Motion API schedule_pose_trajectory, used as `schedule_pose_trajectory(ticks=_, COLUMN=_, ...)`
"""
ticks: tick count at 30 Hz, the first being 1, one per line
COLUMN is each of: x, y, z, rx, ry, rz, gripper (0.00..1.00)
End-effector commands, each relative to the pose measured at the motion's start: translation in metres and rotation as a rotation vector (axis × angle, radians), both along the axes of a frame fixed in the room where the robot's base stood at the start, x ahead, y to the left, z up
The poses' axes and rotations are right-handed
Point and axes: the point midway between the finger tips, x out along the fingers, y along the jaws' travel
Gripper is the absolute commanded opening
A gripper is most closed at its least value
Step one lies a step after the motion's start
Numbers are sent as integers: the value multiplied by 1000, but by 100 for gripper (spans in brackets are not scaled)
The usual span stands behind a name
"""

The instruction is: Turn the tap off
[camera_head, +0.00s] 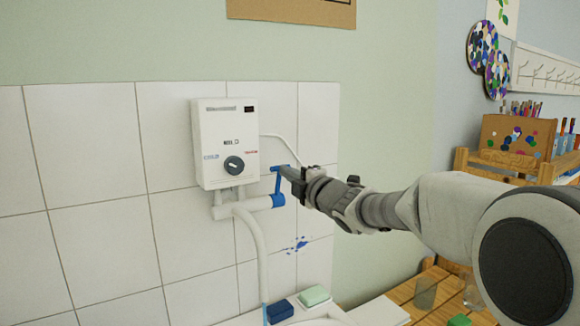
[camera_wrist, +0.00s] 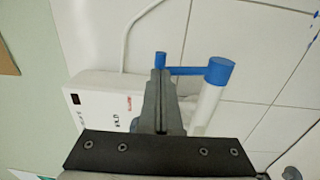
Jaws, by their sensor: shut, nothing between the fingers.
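The tap is a blue lever handle (camera_head: 277,183) on a blue cap at the right end of a white pipe, below a white wall-mounted water heater (camera_head: 224,140). In the wrist view the blue lever (camera_wrist: 190,70) runs from the cap to a small blue knob at its end. My gripper (camera_head: 287,172) is shut and empty, with its fingertips close beside the knob end of the lever. In the wrist view the fingertips (camera_wrist: 160,75) appear right at the knob; I cannot tell whether they touch it.
A white spout pipe (camera_head: 252,245) hangs below the heater toward a basin. A green soap bar (camera_head: 314,295) and a blue sponge (camera_head: 280,311) lie on the basin's edge. A wooden table (camera_head: 440,295) stands at lower right. The tiled wall is close behind the tap.

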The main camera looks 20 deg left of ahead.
Motion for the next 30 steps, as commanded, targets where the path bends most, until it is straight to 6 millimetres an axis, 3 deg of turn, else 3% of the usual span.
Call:
schedule_pose_trajectory(ticks=2, x=1, y=2, z=9, rx=-19, ry=16, rz=1, gripper=0)
schedule_pose_trajectory(ticks=30, x=16, y=19, z=16, rx=-199, ry=171, rz=0, gripper=0)
